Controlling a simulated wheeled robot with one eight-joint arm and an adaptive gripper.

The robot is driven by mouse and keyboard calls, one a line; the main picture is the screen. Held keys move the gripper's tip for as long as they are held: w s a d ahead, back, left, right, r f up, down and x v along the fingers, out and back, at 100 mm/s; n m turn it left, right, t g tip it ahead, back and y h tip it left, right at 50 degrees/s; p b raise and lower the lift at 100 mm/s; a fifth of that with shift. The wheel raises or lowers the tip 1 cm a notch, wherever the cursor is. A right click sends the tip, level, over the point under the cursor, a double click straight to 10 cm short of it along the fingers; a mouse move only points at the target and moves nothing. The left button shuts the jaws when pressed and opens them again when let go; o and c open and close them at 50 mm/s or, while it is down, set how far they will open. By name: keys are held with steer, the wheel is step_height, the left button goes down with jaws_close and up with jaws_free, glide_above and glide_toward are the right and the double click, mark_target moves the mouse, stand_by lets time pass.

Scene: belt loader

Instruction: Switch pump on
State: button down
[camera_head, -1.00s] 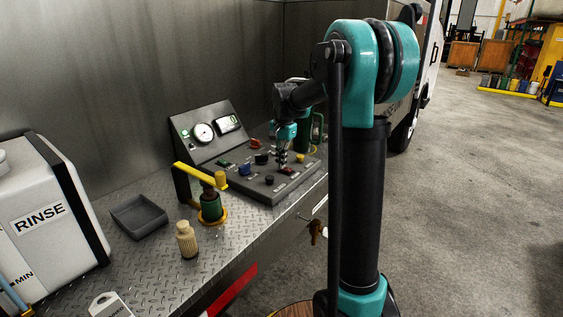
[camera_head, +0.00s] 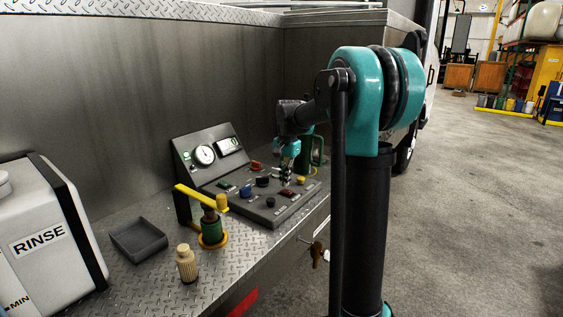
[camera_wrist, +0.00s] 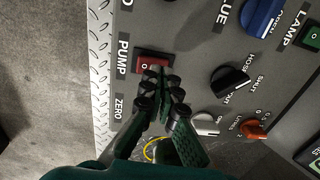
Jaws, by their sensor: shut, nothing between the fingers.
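The pump switch is a red rocker (camera_wrist: 152,62) beside the word PUMP in the wrist view, with an O mark on its visible part. It also shows as a small red rocker (camera_head: 287,192) near the right front of the sloped control panel (camera_head: 262,213). My gripper (camera_wrist: 157,82) is shut and empty, its fingertips at the near edge of the rocker and covering part of it. In the head view my gripper (camera_head: 286,180) points down just above the switch. Whether the tips touch it cannot be told.
A black hose-shut knob (camera_wrist: 231,82), a blue knob (camera_wrist: 262,18), a green lamp switch (camera_wrist: 313,37) and an orange knob (camera_wrist: 254,131) sit nearby.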

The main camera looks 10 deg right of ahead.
mark_target(281, 192)
step_height(281, 192, up, 12)
steer(key=w+a, duration=0.1)
steer(key=shift+a, duration=0.15)
stand_by(0.4)
